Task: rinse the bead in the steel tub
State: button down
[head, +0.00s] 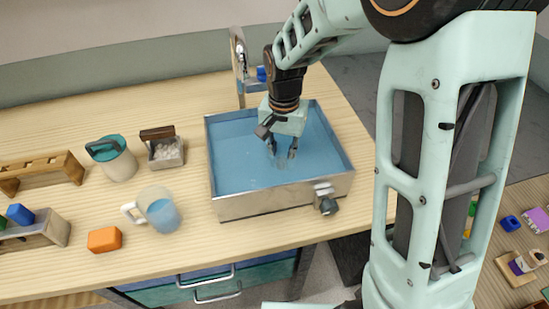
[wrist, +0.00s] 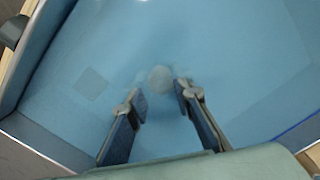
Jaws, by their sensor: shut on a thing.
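The steel tub (head: 250,206) is a wide rectangular basin with blue water in it. My gripper (head: 280,156) points down over the middle of the tub, with its fingertips low at the water. The bead is a pale, see-through round thing between the fingertips in the wrist view (wrist: 160,79). It shows only faintly in the head view. My gripper (wrist: 159,95) is shut on the bead, its two fingers standing apart around it. I cannot tell how deep the bead is in the water.
A tap (head: 239,68) stands behind the tub, and a dark-knobbed valve (head: 326,199) sticks out in front. Left on the wooden counter are a glass mug (head: 160,211), a lidded jug (head: 117,161), a small box (head: 165,152) and an orange block (head: 104,239).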

jog(key=shift+w+d, duration=0.15)
jog(key=shift+d, duration=0.35)
notch_tip(320, 180, up, 11)
jog(key=p, duration=0.8)
notch_tip(320, 180, up, 5)
jog(key=p, duration=0.3)
jog(key=shift+p, duration=0.35)
